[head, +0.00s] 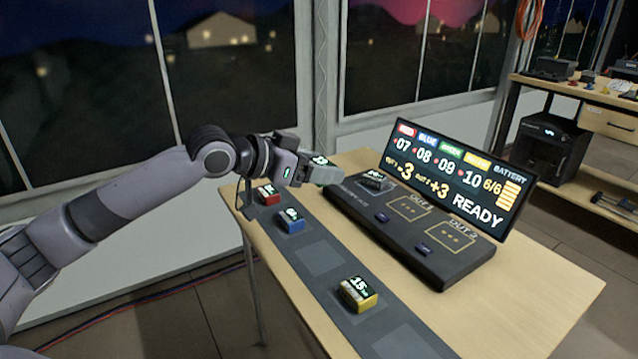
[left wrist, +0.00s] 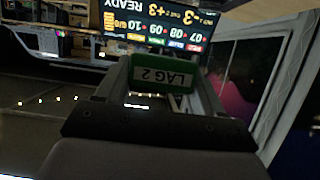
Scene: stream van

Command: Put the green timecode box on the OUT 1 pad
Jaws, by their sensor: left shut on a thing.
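The green timecode box (left wrist: 162,73) is between my left gripper's fingers (left wrist: 165,85) in the left wrist view, with a label reading "LAG 2". In the head view my left gripper (head: 312,172) is shut on it and holds it above the table's far left part, left of the console. Only a bit of the green box's lit top (head: 320,160) shows there. The OUT 1 pad (head: 409,208) is a yellow-outlined square on the black console, and it looks bare. My right gripper is not in view.
A red box (head: 267,194), a blue box (head: 291,220) and a yellow box (head: 358,293) stand on the grey strip (head: 318,257). The OUT 2 pad (head: 450,237) is bare. A lit screen (head: 455,178) stands behind the pads.

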